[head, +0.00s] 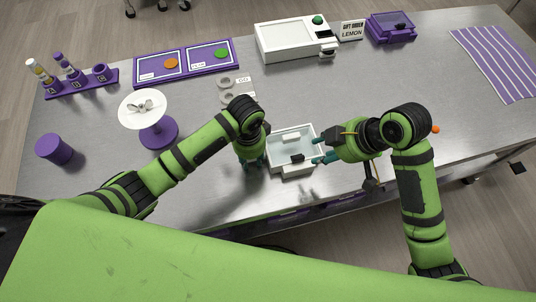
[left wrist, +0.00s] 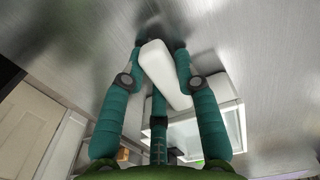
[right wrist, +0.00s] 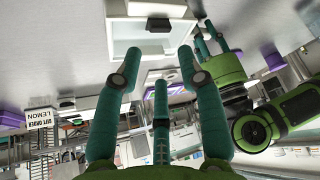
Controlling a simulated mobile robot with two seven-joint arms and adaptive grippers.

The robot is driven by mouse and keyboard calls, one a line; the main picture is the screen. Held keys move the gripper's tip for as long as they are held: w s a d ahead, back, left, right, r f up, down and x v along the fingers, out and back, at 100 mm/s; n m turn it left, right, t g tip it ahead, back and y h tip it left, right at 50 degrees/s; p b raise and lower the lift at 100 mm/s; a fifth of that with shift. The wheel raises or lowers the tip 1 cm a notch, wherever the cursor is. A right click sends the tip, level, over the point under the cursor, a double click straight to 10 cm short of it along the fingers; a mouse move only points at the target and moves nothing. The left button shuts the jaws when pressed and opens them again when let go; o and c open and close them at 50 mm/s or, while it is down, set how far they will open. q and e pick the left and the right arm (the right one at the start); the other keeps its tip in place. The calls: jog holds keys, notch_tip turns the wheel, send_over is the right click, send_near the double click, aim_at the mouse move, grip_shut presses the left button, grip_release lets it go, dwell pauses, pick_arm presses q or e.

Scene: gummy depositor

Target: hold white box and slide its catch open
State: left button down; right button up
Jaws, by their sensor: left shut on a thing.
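The white box (head: 292,171) sits on the metal table between my two grippers, with a pale recessed or glazed top. Its black catch (head: 297,158) is near the front right and also shows in the right wrist view (right wrist: 158,24). My left gripper (head: 254,164) is at the box's left side. In the left wrist view its fingers (left wrist: 160,46) close on a white part (left wrist: 164,72), apparently of the box. My right gripper (head: 319,151) is at the box's right side. In the right wrist view its fingers (right wrist: 160,48) are apart with nothing between them.
Behind stand a larger white unit (head: 285,43) with a green button, a LEMON sign (head: 351,31) and a purple box (head: 390,28). A purple stand with a white dish (head: 143,106) and a purple cylinder (head: 54,149) are left.

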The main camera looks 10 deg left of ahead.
aim_at(300, 159)
jog(key=shift+o, duration=0.5)
jog(key=w+r+m+g+h, duration=0.1)
jog(key=w+m+g, duration=0.1)
jog(key=m, duration=1.1)
jog(key=w+r+m+g, duration=0.2)
jog(key=m, duration=1.2)
jog(key=x, duration=1.2)
jog(key=shift+f, duration=0.2)
grip_shut()
